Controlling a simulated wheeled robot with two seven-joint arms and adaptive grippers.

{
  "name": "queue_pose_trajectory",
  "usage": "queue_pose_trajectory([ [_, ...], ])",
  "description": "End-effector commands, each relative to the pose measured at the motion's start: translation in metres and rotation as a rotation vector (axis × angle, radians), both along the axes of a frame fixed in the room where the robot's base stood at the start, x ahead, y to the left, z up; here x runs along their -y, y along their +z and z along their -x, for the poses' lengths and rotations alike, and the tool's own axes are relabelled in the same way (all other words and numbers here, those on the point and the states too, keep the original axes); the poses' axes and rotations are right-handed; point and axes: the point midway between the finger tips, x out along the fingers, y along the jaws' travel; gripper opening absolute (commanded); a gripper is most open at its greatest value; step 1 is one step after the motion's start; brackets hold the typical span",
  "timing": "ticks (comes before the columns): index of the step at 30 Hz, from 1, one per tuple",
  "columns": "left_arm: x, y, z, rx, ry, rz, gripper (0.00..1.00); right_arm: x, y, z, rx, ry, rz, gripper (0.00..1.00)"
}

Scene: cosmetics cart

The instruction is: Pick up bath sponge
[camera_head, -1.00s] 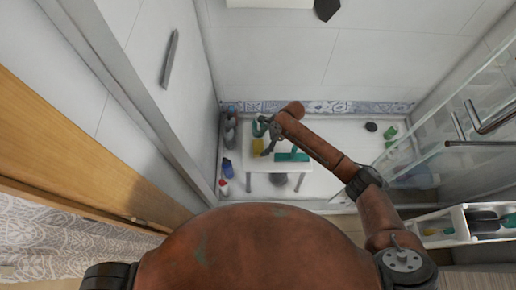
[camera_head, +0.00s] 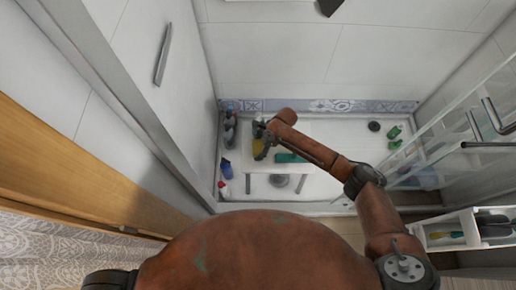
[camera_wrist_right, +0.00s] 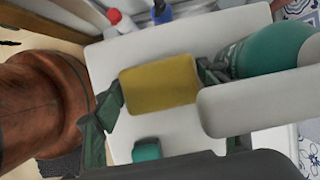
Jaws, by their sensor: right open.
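The yellow bath sponge (camera_head: 258,148) is on the small white table (camera_head: 293,168), near its left side. In the right wrist view the sponge (camera_wrist_right: 160,81) lies between the two dark green fingers of my right gripper (camera_wrist_right: 158,92). The fingers are open, one at each side of the sponge; I cannot tell whether they touch it. In the head view my right gripper (camera_head: 265,146) reaches in from the right and partly hides the sponge. My left gripper is not in view.
A teal and white bottle (camera_wrist_right: 268,52) stands close beside the right finger. A teal item (camera_head: 290,157) lies on the table right of the sponge. Blue (camera_head: 226,170) and white-red (camera_head: 223,189) bottles stand left of the table. Glass panels are at the right.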

Motion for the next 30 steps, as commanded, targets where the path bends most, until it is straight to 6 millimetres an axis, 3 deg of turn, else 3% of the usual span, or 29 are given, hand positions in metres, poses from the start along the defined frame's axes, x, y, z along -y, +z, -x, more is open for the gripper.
queue_pose_trajectory([
  [2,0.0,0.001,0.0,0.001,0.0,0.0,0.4,0.0,0.002,-0.001,0.002,0.0,0.0,0.66],
  [16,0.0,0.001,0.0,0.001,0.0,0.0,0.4,0.0,0.002,0.0,0.001,0.001,-0.001,0.34],
  [30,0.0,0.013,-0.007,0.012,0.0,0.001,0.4,0.005,0.014,0.007,0.001,0.001,-0.003,0.33],
])
